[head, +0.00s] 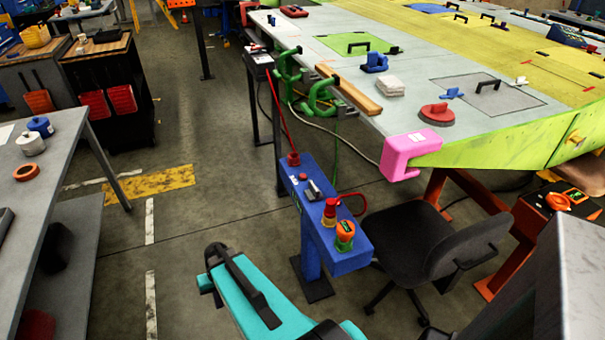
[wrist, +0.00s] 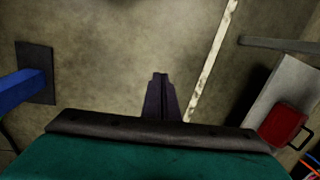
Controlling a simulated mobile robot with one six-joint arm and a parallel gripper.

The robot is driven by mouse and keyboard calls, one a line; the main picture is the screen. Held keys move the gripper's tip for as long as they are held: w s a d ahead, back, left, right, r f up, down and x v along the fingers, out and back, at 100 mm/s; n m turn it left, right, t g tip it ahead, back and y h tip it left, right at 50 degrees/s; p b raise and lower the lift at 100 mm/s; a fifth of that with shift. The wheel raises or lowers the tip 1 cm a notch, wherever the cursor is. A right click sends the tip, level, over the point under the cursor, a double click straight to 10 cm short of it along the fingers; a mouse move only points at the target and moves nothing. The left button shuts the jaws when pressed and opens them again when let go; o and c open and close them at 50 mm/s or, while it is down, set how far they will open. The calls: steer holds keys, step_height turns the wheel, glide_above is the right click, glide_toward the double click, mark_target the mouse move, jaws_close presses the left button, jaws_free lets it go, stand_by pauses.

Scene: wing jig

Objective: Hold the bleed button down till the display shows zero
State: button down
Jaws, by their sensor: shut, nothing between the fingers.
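A blue pedestal panel (head: 336,252) stands on the floor right of centre in the head view. Its top carries a red and yellow button (head: 330,210), an orange and green round device (head: 345,234), a small lever-like part (head: 314,190) and a small red part (head: 303,177). I cannot tell which one is the bleed button, and no display reading is legible. In the wrist view, my gripper (wrist: 160,78) is shut and empty, over bare floor. The pedestal's blue post and dark base plate (wrist: 38,72) show at the left, apart from it.
A black office chair (head: 432,245) stands right of the pedestal. The large wing jig (head: 460,140) with a pink corner block (head: 407,152) lies behind it. A grey table (head: 55,155) stands at the left. Red and green hoses run near the pedestal. The floor between is clear.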

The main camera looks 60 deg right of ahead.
steer(key=w+d+r+m+t+p, duration=0.1)
steer(key=w+d+r, duration=0.25)
steer(key=d, duration=0.35)
steer(key=w+d+r+m+t+p, duration=0.1)
steer(key=w+d+r+m+t, duration=0.1)
steer(key=d+r, duration=0.35)
step_height(320, 180, up, 25)
steer(key=m+t+h+p, duration=0.4)
steer(key=m+h, duration=0.2)
steer(key=h, duration=0.1)
glide_above(304, 177)
steer(key=shift+s+f+b, duration=0.1)
steer(key=shift+s+b, duration=0.05)
steer(key=shift+b, duration=0.15)
steer(key=shift+f, duration=0.15)
steer(key=shift+f+b, duration=1.2)
steer(key=shift+f, duration=2.05)
steer(key=shift+f+b, duration=0.9)
steer(key=shift+f, duration=0.15)
steer(key=shift+f, duration=0.15)
